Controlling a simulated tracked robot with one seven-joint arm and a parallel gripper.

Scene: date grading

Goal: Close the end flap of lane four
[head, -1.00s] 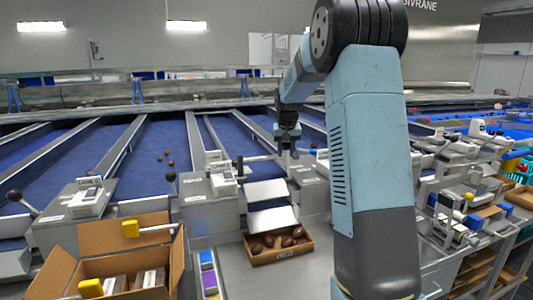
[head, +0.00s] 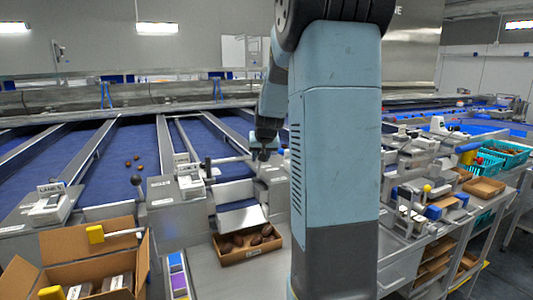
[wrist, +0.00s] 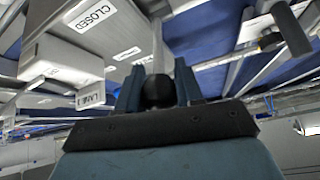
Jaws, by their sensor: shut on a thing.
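In the wrist view my gripper (wrist: 158,90) is shut on a dark round knob (wrist: 158,91), which looks like a lever's ball. A lever rod (head: 230,159) runs towards my gripper in the head view. Below it, a pale flap plate (head: 242,217) slopes down over a carton of dates (head: 250,253). In the wrist view a "CLOSED" sign (wrist: 92,16) and a lane label (wrist: 90,96) appear upside down; the lane number is not clearly legible.
Another lever with a black knob (head: 136,180) stands to the left. An open cardboard box (head: 95,250) with yellow-handled tools is at front left. Long blue lanes (head: 140,150) run behind. Shelves with teal crates (head: 505,153) are at right.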

